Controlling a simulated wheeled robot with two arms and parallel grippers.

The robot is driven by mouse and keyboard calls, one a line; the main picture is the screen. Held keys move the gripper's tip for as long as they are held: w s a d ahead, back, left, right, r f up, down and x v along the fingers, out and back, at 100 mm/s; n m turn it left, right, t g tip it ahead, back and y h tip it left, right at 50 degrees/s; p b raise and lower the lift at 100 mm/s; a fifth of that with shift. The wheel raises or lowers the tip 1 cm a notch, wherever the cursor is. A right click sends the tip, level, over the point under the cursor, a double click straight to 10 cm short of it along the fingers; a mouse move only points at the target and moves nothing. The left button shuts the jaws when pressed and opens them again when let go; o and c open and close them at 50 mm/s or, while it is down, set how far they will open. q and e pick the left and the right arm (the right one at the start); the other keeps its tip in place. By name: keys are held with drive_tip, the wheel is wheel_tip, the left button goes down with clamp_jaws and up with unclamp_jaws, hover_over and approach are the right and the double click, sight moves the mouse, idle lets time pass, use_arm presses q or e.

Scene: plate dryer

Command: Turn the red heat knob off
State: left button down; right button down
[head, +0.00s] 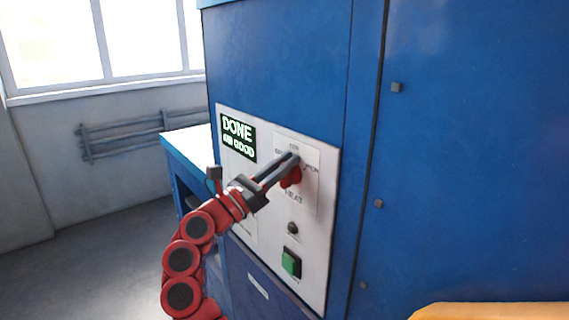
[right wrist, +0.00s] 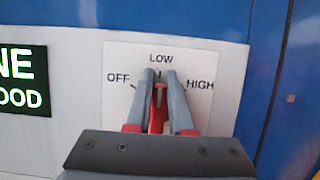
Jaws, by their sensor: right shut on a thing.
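The red heat knob (head: 291,179) sits on the white control panel, above the word HEAT. In the right wrist view the red knob (right wrist: 159,97) shows between the two grey fingers, under a dial plate marked OFF at left, LOW at top and HIGH at right. The knob stands about upright, towards LOW; the fingers hide part of it. My right gripper (head: 293,160) is at the knob, and its fingers (right wrist: 160,76) are shut on it from both sides. My left gripper is not in view.
The white panel (head: 318,250) is set in a tall blue cabinet (head: 285,55). Under the knob are a small dark round button (head: 292,228) and a green button (head: 291,263). A blue bench with a pale top (head: 188,147) stands at left.

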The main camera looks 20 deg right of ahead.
drive_tip(key=shift+n, duration=0.6)
drive_tip(key=shift+w+n+t+y, duration=0.2)
drive_tip(key=shift+n+t+y, duration=0.2)
drive_tip(key=shift+n+t, duration=0.4)
drive_tip(key=shift+w+a+f+n+t+y+p, duration=0.25)
drive_tip(key=shift+n+t+y+p, duration=0.5)
drive_tip(key=shift+n+p, duration=1.35)
drive_tip(key=shift+w+a+f+n+t+y+p, duration=0.15)
drive_tip(key=shift+w+n+t+y+p, duration=0.55)
drive_tip(key=shift+n+p, duration=1.35)
drive_tip(key=shift+a+f+n+t+y+p, duration=0.1)
drive_tip(key=shift+f+n+t+y+p, duration=0.2)
drive_tip(key=shift+n+y+p, duration=1.7)
drive_tip(key=shift+n+h+b, duration=0.5)
drive_tip(key=shift+n+h, duration=0.25)
drive_tip(key=shift+h, duration=0.2)
drive_tip(key=c, duration=0.8)
unclamp_jaws()
